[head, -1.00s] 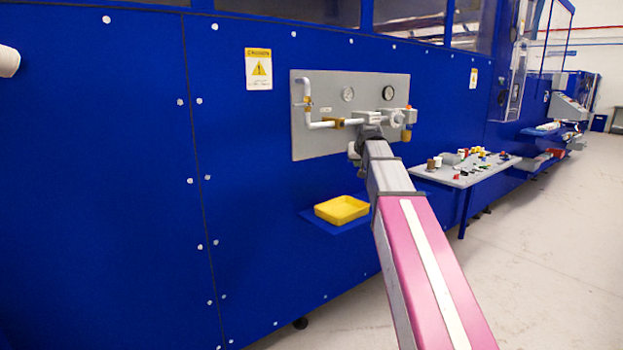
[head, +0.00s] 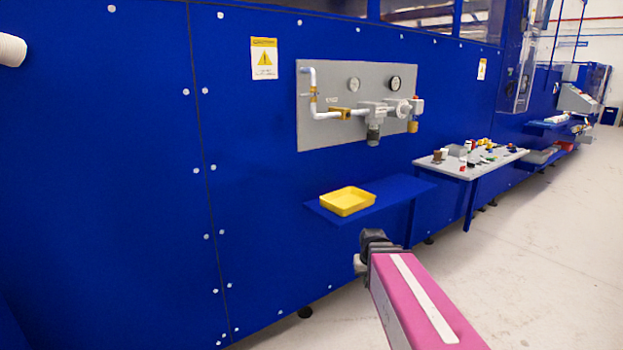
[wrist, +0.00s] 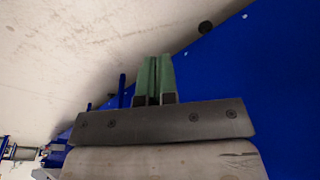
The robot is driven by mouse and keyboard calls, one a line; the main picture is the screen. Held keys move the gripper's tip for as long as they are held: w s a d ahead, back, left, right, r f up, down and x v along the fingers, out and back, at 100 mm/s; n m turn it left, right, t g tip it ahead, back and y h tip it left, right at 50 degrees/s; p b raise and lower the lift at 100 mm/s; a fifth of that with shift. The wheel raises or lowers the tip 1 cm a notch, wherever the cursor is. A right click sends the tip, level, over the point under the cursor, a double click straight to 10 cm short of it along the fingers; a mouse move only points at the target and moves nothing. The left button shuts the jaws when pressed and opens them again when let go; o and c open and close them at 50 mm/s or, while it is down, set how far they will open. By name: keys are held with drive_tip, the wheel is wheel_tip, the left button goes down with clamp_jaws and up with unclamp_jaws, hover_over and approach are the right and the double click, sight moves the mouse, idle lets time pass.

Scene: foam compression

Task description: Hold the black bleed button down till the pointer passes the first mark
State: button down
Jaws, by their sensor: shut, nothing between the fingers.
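A dark bowl (head: 373,136) hangs below the pipe's grey block. I cannot make out the black bleed button, or the pointers and marks at this size. In the wrist view, my gripper (wrist: 156,66) has its green fingers shut together with nothing between them, pointing toward the floor and the blue wall's lower edge. In the head view, my arm's end is low, below the panel and apart from it; the fingers are hidden.
A yellow tray (head: 347,202) sits on a blue shelf (head: 395,191) under the panel. A table (head: 452,171) with several small parts stands to the right. A warning sign (head: 264,59) is left of the panel. The floor (head: 530,260) at right is clear.

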drive_tip(key=s+f+g, duration=0.1)
drive_tip(key=s+f, duration=0.4)
drive_tip(key=s, duration=0.2)
drive_tip(key=shift+s+g, duration=0.3)
